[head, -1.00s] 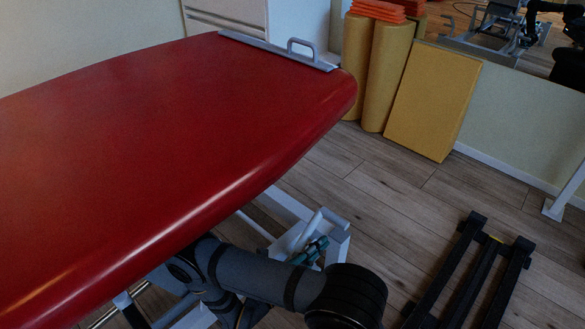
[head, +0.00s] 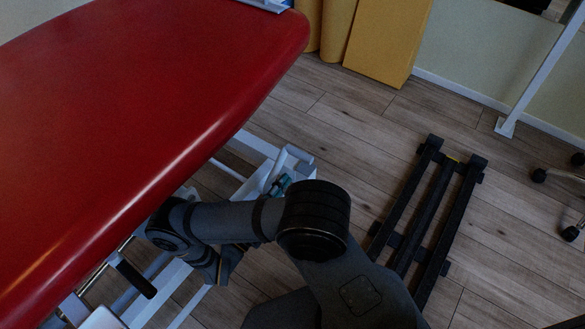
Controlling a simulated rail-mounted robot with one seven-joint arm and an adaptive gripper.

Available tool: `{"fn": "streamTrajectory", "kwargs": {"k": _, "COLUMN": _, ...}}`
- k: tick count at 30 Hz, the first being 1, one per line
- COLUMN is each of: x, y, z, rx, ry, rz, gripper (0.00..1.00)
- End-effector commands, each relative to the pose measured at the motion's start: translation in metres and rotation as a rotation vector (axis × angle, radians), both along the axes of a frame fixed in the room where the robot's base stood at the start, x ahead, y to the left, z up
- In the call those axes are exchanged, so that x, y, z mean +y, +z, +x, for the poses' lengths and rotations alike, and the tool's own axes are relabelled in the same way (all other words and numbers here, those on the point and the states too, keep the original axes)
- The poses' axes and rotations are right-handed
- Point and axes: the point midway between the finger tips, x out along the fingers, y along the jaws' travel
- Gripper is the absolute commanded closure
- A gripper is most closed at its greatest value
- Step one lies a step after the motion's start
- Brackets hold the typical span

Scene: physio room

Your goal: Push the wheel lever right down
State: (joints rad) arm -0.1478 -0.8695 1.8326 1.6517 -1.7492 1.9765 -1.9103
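The red treatment table (head: 120,130) fills the left of the head view, with its white metal frame (head: 185,295) below. A bar with a black grip (head: 136,279) sticks out low under the table's near edge, tilted down to the right. I cannot tell for sure whether it is the wheel lever. My gripper (head: 222,268) is low beside the frame, right of the black grip and apart from it in the picture. It is small, dark and partly behind my arm, so its fingers are not clear. A teal part (head: 280,185) shows at the frame's far end.
A black rail-like floor frame (head: 425,215) lies on the wooden floor to the right. Yellow mats (head: 388,40) lean on the back wall. A white post (head: 540,75) and dark castors (head: 540,175) are at the right. Floor between is clear.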

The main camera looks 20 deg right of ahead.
Motion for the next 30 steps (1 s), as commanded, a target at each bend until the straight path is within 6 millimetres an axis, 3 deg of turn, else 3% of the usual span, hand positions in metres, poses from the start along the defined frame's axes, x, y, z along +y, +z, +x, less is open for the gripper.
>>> {"fn": "streamTrajectory", "kwargs": {"k": 3, "x": -0.019, "y": 0.003, "z": 0.011, "rx": -0.001, "ry": -0.005, "rz": 0.000, "gripper": 1.00}}
{"fn": "streamTrajectory", "kwargs": {"k": 9, "x": -0.037, "y": 0.008, "z": 0.024, "rx": -0.001, "ry": -0.001, "rz": 0.001, "gripper": 1.00}}
{"fn": "streamTrajectory", "kwargs": {"k": 30, "x": -0.052, "y": 0.012, "z": 0.035, "rx": 0.020, "ry": -0.001, "rz": 0.027, "gripper": 1.00}}
